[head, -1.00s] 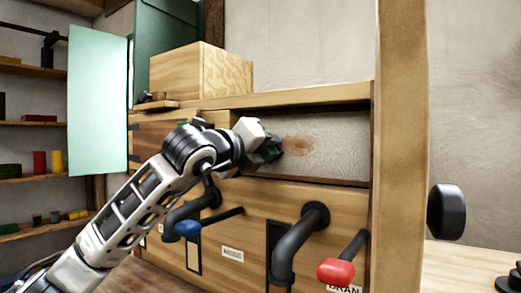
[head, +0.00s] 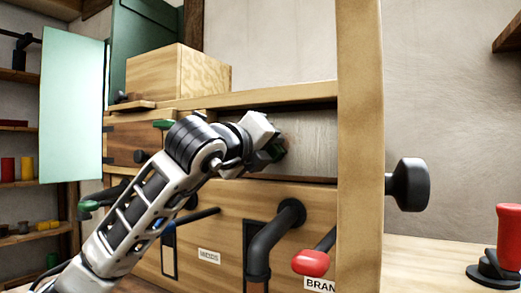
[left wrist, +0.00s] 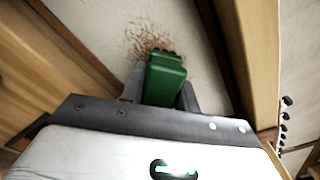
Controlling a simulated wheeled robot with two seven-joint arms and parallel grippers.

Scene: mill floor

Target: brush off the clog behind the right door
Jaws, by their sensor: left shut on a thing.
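My left gripper (head: 268,152) is shut on a green brush, which shows best as a green block (left wrist: 163,78) in the left wrist view. The brush is at the pale sieve surface (head: 315,153) in the open right bay of the wooden machine. The clog is a brown, crumbly patch (left wrist: 148,40) on that surface, right beyond the brush's end. In the head view the clog is mostly hidden behind the gripper. I cannot tell whether the brush touches it. The right door itself is not clearly seen. My right gripper is not in view.
A wooden post (head: 359,150) stands just right of the bay, with a black knob (head: 409,185) beyond it. Below are a black pipe (head: 268,245) and a red-ended lever (head: 311,262). A wooden box (head: 178,75) sits on top. A red-topped object (head: 508,230) stands at right.

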